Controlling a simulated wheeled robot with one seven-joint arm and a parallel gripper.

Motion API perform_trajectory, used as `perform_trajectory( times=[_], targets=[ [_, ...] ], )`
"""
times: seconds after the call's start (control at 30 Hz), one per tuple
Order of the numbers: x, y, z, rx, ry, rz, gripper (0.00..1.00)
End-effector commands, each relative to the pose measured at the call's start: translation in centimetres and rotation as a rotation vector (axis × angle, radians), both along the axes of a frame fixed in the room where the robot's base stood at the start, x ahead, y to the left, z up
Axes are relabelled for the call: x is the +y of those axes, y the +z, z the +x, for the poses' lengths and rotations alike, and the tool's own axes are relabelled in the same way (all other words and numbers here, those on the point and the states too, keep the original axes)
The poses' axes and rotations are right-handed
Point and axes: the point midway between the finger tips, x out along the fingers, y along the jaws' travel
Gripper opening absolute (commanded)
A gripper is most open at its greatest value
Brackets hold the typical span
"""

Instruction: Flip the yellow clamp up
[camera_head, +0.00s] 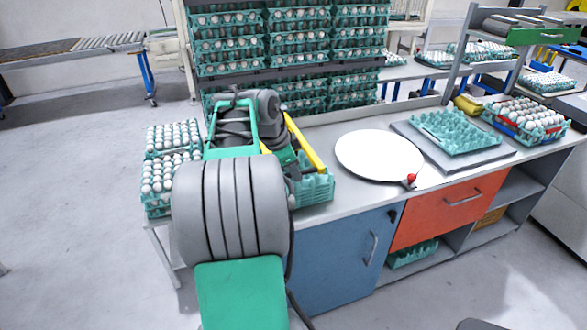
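The yellow clamp (305,143) shows as a long, slanted yellow bar at the left part of the bench, running from upper left down to the right. Its lower end is over a teal crate (318,188), and its lower left side is partly covered by my arm. A small bit of yellow also shows left of my wrist. My gripper (291,172) is just left of the bar, low over the crate. Its fingers are mostly hidden behind my arm, so I cannot see whether they touch the clamp or how far apart they are.
Stacked egg trays (158,211) stand left of my arm. To the right are a round white plate (378,155), a red-knobbed lever (411,179), an empty teal tray (455,148) and a filled egg crate (506,127). A tall egg rack (262,77) stands behind the bench.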

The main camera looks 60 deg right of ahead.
Motion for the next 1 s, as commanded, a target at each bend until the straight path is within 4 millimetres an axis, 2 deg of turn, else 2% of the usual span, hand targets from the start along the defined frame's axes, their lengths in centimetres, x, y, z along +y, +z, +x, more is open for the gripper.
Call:
perform_trajectory(
  times=[0.03, 0.33, 1.0],
  targets=[
    [0.01, 0.01, 0.01, 0.0, 0.0, 0.0, 0.24],
    [0.01, 0.03, 0.02, 0.0, 0.001, -0.001, 0.0],
    [0.0, 0.08, 0.04, 0.0, 0.001, -0.001, 0.0]
  ],
)
